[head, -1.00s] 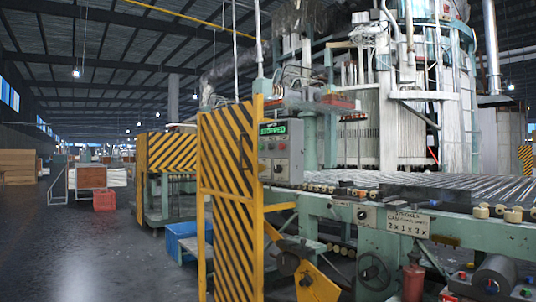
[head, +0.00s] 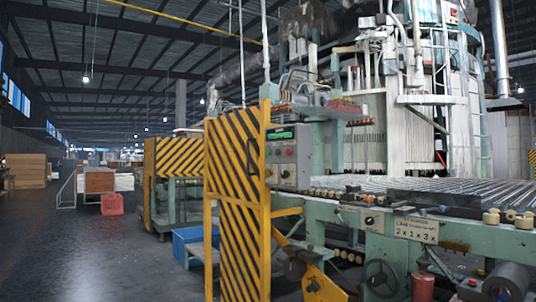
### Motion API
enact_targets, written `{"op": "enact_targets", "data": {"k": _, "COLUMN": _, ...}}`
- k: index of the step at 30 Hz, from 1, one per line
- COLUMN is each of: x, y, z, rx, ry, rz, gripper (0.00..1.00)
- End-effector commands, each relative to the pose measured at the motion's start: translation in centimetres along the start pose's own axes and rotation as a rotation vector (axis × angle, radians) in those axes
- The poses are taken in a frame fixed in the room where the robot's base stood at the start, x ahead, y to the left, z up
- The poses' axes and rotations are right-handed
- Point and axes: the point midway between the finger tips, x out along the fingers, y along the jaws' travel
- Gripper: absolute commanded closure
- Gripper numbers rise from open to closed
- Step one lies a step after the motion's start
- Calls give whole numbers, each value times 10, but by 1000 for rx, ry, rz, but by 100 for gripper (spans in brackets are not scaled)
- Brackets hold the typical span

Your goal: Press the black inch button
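A grey control panel (head: 288,157) stands at the end of the green roller machine, just right of a yellow-and-black striped guard. It has a small green-lit display (head: 280,135) at its top, whose text is too small to read now. A red button (head: 289,152) and several small knobs or buttons show on its face. I cannot tell which of them is the black inch button at this size. My gripper is not in view.
The striped guard (head: 237,205) stands upright at the panel's left edge. The roller bed (head: 450,190) and green frame run to the right. A blue bin (head: 190,240) sits on the floor left of the guard. Open dark floor (head: 90,250) lies on the left.

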Motion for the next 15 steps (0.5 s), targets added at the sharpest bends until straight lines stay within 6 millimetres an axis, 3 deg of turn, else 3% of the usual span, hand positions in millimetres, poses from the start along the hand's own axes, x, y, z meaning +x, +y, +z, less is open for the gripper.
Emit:
{"op": "enact_targets", "data": {"k": 1, "x": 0, "y": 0, "z": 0, "rx": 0, "ry": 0, "rz": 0, "gripper": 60}}
{"op": "enact_targets", "data": {"k": 11, "x": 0, "y": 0, "z": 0, "rx": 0, "ry": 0, "rz": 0, "gripper": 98}}
{"op": "enact_targets", "data": {"k": 15, "x": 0, "y": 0, "z": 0, "rx": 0, "ry": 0, "rz": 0, "gripper": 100}}
